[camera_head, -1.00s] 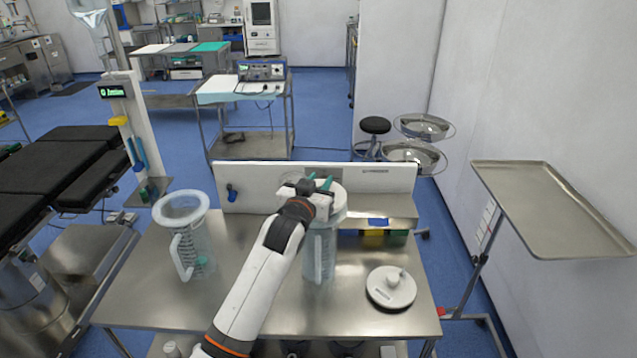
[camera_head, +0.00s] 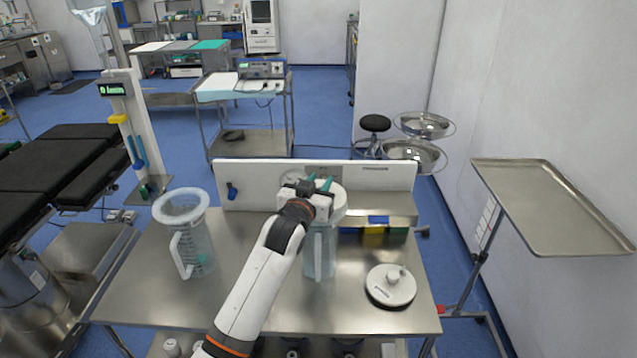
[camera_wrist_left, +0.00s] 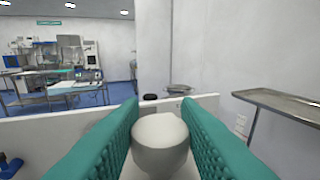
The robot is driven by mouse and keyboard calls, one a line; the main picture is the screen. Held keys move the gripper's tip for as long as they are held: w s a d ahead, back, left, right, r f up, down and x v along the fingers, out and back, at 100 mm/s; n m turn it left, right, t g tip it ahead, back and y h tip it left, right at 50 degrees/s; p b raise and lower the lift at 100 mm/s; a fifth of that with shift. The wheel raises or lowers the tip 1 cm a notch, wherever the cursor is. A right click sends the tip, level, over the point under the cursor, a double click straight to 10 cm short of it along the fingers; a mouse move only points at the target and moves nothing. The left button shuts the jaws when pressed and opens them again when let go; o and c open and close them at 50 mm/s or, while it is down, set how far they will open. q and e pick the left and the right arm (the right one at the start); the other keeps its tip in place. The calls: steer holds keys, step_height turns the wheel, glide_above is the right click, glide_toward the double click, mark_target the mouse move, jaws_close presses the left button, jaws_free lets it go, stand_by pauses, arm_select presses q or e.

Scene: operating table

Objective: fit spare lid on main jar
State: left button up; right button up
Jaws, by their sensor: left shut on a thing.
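My left gripper (camera_head: 319,184) is above the middle jar, its teal fingers shut on the round knob of a white lid (camera_head: 336,205). The knob also shows between the finger pads in the left wrist view (camera_wrist_left: 160,132). The clear jar (camera_head: 319,255) stands upright directly below this lid, partly hidden by my left arm. I cannot tell whether the lid rests on its rim or hovers just above. A second white lid with a knob (camera_head: 391,287) lies on the table at the right. Another clear jar (camera_head: 192,240) with a handle stands at the left. My right gripper is not in view.
The steel table (camera_head: 250,230) has a raised white back panel (camera_head: 255,185) behind the jars. Coloured bins (camera_head: 373,230) sit under a shelf at the back right. A steel tray on a stand (camera_head: 550,210) is to the right. The table between the jars is partly clear.

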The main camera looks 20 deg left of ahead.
arm_select(q)
steer(key=shift+f+b, duration=0.35)
steer(key=shift+f, duration=0.35)
steer(key=o, duration=1.1)
steer(key=shift+s, duration=0.15)
steer(key=s, duration=0.4)
steer(key=s+b, duration=0.1)
steer(key=s, duration=0.2)
steer(key=s+b, duration=0.1)
steer(key=s, duration=0.3)
steer(key=shift+s+a+r, duration=0.25)
steer(key=shift+s+r, duration=0.05)
steer(key=shift+s, duration=0.05)
